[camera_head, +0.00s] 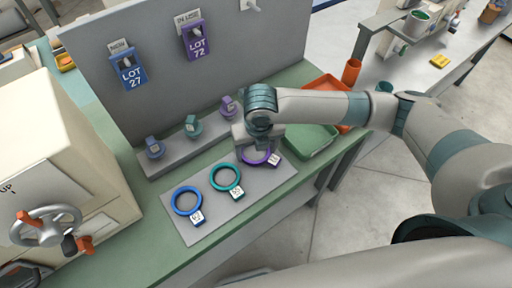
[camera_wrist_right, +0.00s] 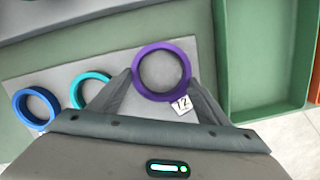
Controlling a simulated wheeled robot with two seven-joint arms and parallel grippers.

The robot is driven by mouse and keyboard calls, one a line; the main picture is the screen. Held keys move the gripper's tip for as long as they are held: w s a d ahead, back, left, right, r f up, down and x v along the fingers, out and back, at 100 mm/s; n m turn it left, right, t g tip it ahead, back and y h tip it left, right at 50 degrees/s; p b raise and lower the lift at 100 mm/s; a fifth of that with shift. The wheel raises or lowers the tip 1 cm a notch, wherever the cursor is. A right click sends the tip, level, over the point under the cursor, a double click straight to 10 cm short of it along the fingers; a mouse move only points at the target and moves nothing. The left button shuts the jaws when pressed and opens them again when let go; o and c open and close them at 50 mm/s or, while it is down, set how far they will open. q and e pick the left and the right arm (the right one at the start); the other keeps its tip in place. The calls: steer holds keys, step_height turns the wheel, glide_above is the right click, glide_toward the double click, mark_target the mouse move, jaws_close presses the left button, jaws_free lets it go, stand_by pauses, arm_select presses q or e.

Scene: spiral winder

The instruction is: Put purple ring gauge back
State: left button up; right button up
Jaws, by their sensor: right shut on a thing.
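The purple ring gauge (camera_head: 258,161) with a white tag 72 is at the right end of a grey mat (camera_head: 215,204), partly hidden under my right gripper (camera_head: 250,143). In the right wrist view the purple ring (camera_wrist_right: 161,45) lies between the two fingers of my right gripper (camera_wrist_right: 160,76), which is shut on it. I cannot tell whether the ring touches the mat. A teal ring gauge (camera_head: 213,180) and a blue ring gauge (camera_head: 174,203) lie on the mat to its left. My left gripper is not in view.
Behind the mat is a grey rack with blue (camera_head: 154,149), teal (camera_head: 193,127) and purple (camera_head: 228,107) stands. A panel carries LOT 27 (camera_head: 128,75) and LOT 72 (camera_head: 196,43) signs. A green tray (camera_head: 312,147) and orange tray (camera_head: 325,83) sit right; a handwheel machine (camera_head: 50,145) stands left.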

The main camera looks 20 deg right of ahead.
steer(key=shift+f, duration=0.25)
steer(key=o, duration=1.2)
steer(key=shift+r, duration=0.2)
steer(key=shift+s+r+b, duration=0.3)
steer(key=shift+r+b, duration=0.2)
steer(key=shift+r, duration=1.45)
steer(key=shift+s+r+b, duration=0.3)
steer(key=shift+r+b, duration=0.2)
steer(key=shift+r, duration=1.5)
steer(key=shift+s+r+b, duration=0.3)
steer(key=shift+r+b, duration=0.2)
steer(key=shift+r, duration=1.45)
